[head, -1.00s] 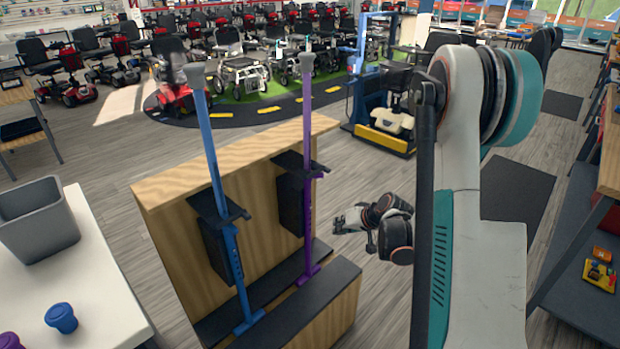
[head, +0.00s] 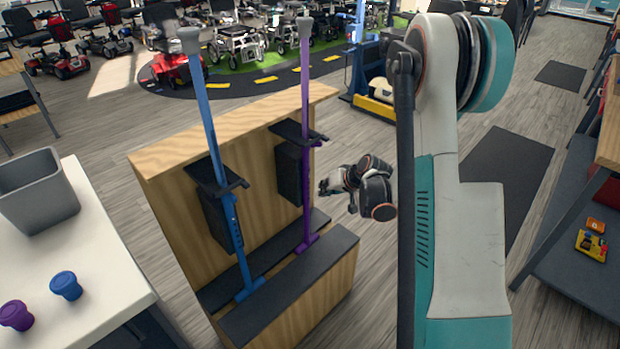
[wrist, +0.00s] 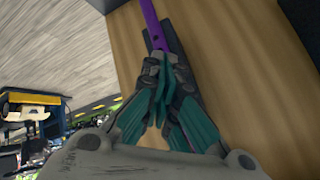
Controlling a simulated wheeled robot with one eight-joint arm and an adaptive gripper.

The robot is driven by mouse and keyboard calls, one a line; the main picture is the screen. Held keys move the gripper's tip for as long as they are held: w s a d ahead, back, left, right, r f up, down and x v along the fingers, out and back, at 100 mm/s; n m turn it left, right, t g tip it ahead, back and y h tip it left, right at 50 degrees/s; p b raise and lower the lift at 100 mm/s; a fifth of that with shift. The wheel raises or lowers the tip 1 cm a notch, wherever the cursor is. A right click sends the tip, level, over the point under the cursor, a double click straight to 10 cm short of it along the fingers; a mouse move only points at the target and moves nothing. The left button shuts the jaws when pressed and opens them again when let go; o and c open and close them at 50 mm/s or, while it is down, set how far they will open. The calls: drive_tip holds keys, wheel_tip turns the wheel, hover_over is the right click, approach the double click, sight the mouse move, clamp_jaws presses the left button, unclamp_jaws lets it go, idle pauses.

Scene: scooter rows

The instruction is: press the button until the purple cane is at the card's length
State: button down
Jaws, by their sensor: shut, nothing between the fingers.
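The purple cane (head: 306,195) stands upright in the wooden stand, held by a dark clamp, with a grey top and its foot on the dark ledge. In the wrist view the purple cane (wrist: 152,25) runs up from just beyond my fingertips, with dark spots on its shaft. My gripper (head: 324,187) is shut and empty, just right of the purple cane's lower shaft. In the wrist view my gripper (wrist: 161,62) hides part of the shaft; I cannot tell whether it touches. The button is not clearly visible. I cannot make out a card.
A blue cane (head: 224,190) stands to the left in the same wooden stand (head: 170,170). A white table (head: 95,240) at left holds a grey bin (head: 38,190), a blue cup (head: 66,285) and a purple cup (head: 16,315).

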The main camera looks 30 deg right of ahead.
drive_tip(key=shift+w+a, duration=0.25)
drive_tip(key=shift+w, duration=0.4)
drive_tip(key=shift+w+a, duration=0.25)
drive_tip(key=shift+w, duration=0.4)
drive_tip(key=shift+w, duration=0.2)
idle(0.4)
drive_tip(key=shift+w+a, duration=0.15)
drive_tip(key=shift+w, duration=0.05)
drive_tip(key=shift+w+a, duration=0.2)
drive_tip(key=shift+w, duration=0.4)
idle(1.2)
drive_tip(key=shift+s, duration=0.15)
drive_tip(key=shift+s+d, duration=0.3)
drive_tip(key=shift+s, duration=0.5)
drive_tip(key=shift+s+d, duration=0.1)
drive_tip(key=s, duration=0.1)
drive_tip(key=s+d, duration=0.1)
drive_tip(key=s, duration=0.2)
drive_tip(key=shift+s+d, duration=0.25)
drive_tip(key=shift+d, duration=0.1)
